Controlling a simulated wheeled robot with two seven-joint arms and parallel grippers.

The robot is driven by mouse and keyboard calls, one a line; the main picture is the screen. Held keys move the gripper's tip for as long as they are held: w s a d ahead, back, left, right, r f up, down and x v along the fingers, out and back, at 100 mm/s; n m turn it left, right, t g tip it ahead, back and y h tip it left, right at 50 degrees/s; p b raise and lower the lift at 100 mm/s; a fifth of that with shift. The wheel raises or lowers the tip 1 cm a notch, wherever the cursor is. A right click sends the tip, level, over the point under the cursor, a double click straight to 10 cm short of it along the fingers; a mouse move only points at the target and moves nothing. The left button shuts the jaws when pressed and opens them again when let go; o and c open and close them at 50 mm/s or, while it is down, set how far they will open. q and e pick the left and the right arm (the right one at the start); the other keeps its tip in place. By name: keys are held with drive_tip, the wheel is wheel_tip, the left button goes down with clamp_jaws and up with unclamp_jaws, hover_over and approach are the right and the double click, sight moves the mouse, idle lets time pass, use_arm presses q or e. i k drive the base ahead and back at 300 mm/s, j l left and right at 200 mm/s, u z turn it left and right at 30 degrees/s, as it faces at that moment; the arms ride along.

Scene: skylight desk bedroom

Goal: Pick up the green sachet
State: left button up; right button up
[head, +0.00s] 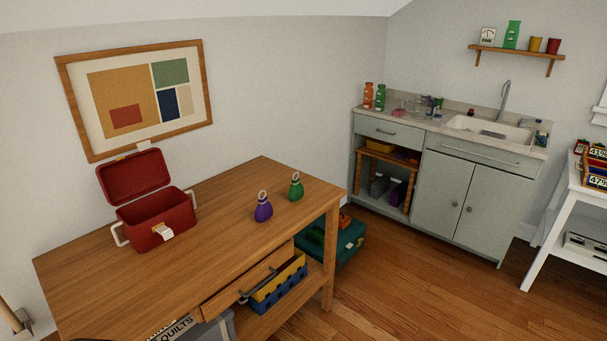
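The green sachet (296,187) stands upright on the wooden desk (190,262), near its right end. It is a small rounded bag with a pale ring at the top. A purple sachet (263,207) of the same shape stands just to its left and nearer to me, with a small gap between them. Neither of my grippers shows in the head view.
An open red box (152,217) stands on the desk's left part. A desk drawer (250,283) is partly open at the front. A teal case (345,243) sits on the floor beyond the desk's right end. Wooden floor (420,290) is free to the right.

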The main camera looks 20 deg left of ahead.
sight(296, 192)
drive_tip(key=i+l+u, duration=0.1)
drive_tip(key=i+u, duration=0.15)
drive_tip(key=i, duration=0.35)
drive_tip(key=i+l+u, duration=0.25)
drive_tip(key=i, duration=0.3)
drive_tip(key=i+l+u, duration=0.15)
drive_tip(key=i+u, duration=0.25)
drive_tip(key=i+l+u, duration=0.25)
drive_tip(key=u, duration=0.15)
drive_tip(key=i+l+u, duration=0.55)
drive_tip(key=l+u, duration=0.2)
